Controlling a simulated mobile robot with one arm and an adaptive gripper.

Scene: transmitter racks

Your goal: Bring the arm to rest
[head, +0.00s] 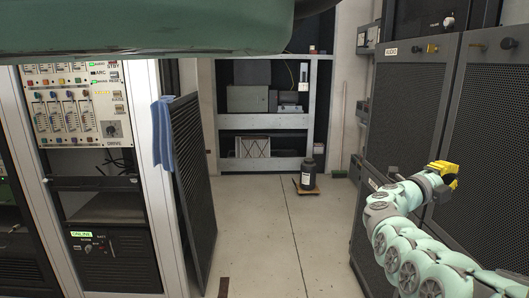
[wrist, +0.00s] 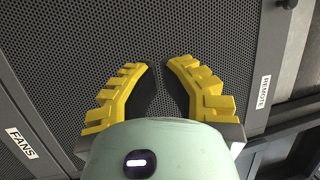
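My arm (head: 405,235) shows at the lower right of the head view, its pale green links reaching up beside the dark perforated cabinets. My gripper (head: 446,174) has yellow fingers and is in front of the cabinet doors. In the wrist view my gripper (wrist: 163,66) has its two fingers apart with nothing between them. The perforated door (wrist: 170,30) lies beyond the fingertips; I cannot tell the exact distance.
Dark cabinets (head: 410,110) line the right side. A control rack (head: 85,115) stands at left with its mesh door (head: 195,180) open and a blue cloth (head: 162,130) on it. A dark canister (head: 307,172) stands at the back. The middle floor (head: 265,225) is clear.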

